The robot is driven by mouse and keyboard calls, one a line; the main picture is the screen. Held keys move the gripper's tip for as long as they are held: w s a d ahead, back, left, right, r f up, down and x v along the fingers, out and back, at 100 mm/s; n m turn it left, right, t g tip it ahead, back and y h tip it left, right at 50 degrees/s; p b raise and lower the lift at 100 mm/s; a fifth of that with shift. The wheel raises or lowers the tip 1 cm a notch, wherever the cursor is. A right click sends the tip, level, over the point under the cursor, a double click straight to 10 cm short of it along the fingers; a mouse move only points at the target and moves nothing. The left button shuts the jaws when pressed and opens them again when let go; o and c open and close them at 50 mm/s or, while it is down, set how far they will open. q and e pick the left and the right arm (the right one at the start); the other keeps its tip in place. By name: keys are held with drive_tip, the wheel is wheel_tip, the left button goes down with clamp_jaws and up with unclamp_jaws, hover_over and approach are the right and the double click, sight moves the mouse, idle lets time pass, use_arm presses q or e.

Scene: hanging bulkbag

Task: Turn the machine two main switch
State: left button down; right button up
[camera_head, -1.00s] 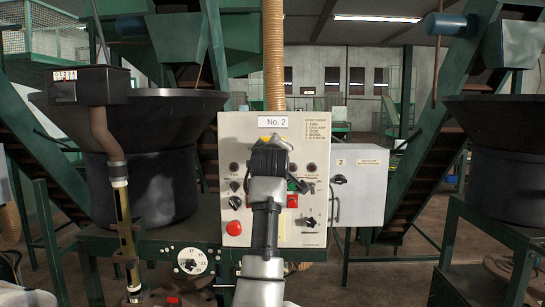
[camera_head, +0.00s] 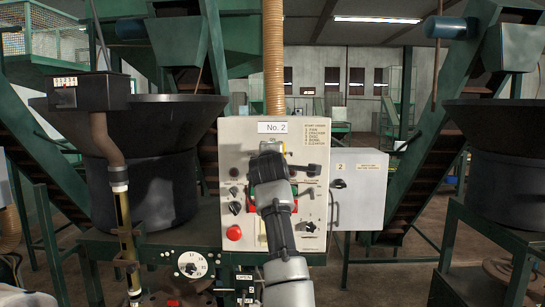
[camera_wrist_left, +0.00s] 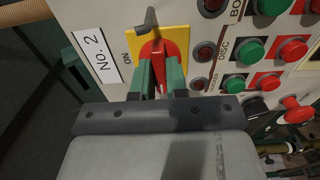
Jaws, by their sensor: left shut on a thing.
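The No. 2 control panel (camera_head: 236,135) stands in front of me, with a white "No. 2" label (camera_head: 272,127) at its top. Its main switch, a red handle (camera_wrist_left: 151,50) on a yellow plate (camera_wrist_left: 178,38), shows in the left wrist view with "ON" printed beside it. My left gripper (camera_wrist_left: 158,75) is shut on the red handle, one green finger on each side. In the head view my left gripper (camera_head: 268,167) covers most of the switch, so the handle's angle is hidden there. My right gripper is not in view.
A red mushroom button (camera_head: 234,232) and black knobs sit at the panel's lower left. Green and red buttons (camera_wrist_left: 249,50) lie close beside the switch. A grey box marked 2 (camera_head: 362,190) is to the right. A dark hopper (camera_head: 150,160) stands left.

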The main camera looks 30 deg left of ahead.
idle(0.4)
use_arm(q)
drive_tip(key=c, duration=1.1)
unclamp_jaws()
drive_tip(key=shift+c, duration=0.2)
drive_tip(key=b+v, duration=0.5)
drive_tip(key=v, duration=0.5)
drive_tip(key=shift+s, duration=0.35)
drive_tip(key=shift+d+f, duration=0.15)
